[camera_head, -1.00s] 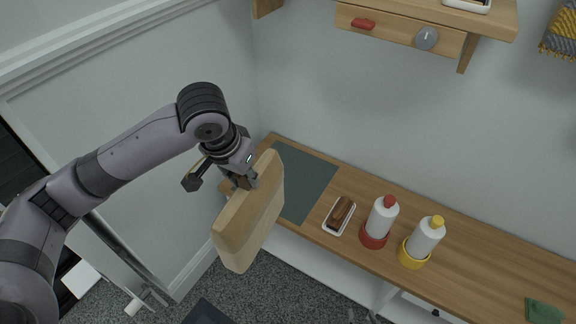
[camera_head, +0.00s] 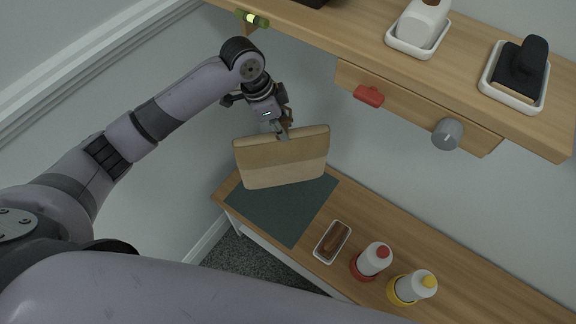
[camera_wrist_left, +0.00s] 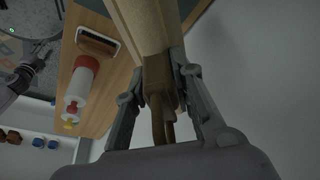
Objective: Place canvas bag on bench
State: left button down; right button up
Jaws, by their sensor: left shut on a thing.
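The tan canvas bag (camera_head: 282,163) hangs upright from my left gripper (camera_head: 283,132), which is shut on its top edge. In the head view the bag overlaps the dark green mat (camera_head: 290,222) at the left end of the wooden bench (camera_head: 385,225). I cannot tell whether its bottom touches the mat. The left wrist view also shows the bag (camera_wrist_left: 146,25) between the fingers (camera_wrist_left: 160,88), with a brown strap-like part in the grip. My right gripper is not in view.
A white tray with a brown brush (camera_head: 334,240) lies right of the mat. White bottles stand in a red holder (camera_head: 372,261) and a yellow holder (camera_head: 411,288) farther right. A wooden shelf (camera_head: 465,62) with trays and a drawer overhangs the bench. A wall stands close at the left.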

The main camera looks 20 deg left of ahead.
aim_at(281, 152)
pick_arm(q)
jog(key=f, duration=0.2)
jog(key=s+f, duration=0.1)
jog(key=f, duration=0.2)
jog(key=shift+w+f, duration=0.15)
jog(key=shift+f, duration=2.05)
jog(key=c, duration=1.4)
grip_release()
jog(key=shift+f, duration=0.15)
jog(key=shift+o, duration=0.2)
jog(key=v, duration=1.2)
